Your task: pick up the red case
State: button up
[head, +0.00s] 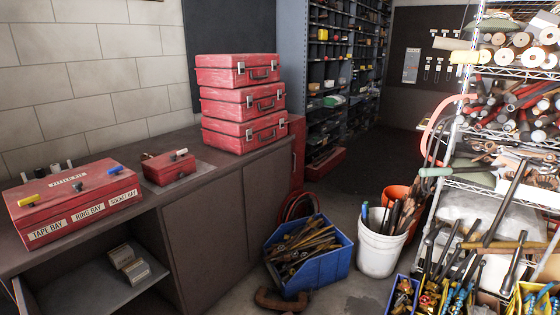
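Three red cases with silver latches and dark handles are stacked on the dark counter (190,197), near its far end: a top case (235,77), a middle case (238,108) and a bottom case (240,142). A wide red box (75,203) with lettered labels sits at the left of the counter, with small coloured items on its lid. A smaller red box (168,171) sits between it and the stack, with small items on top. I cannot tell which one the task means. My gripper is not in view.
A blue bin (325,265) of tools and a white bucket (378,258) stand on the floor. A crowded wire shelf (515,72) fills the right side. Pigeonhole bins (340,70) stand at the back. Counter space before the stack is clear.

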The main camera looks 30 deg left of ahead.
aim_at(163, 180)
jog(key=i+u, duration=0.2)
jog(key=u, duration=0.25)
jog(key=i+u, duration=0.2)
jog(key=u, duration=0.2)
jog(key=i+l+u, duration=0.15)
jog(key=u, duration=0.3)
jog(key=i+l+u, duration=0.15)
jog(key=u, duration=0.25)
jog(key=i+l+u, duration=0.1)
jog(key=l+u, duration=0.2)
jog(key=u, duration=0.15)
jog(key=i+l+u, duration=0.2)
jog(key=u, duration=0.15)
jog(key=i+l+u, duration=0.15)
jog(key=l+u, duration=0.2)
jog(key=i+l+u, duration=0.1)
jog(key=l+u, duration=0.25)
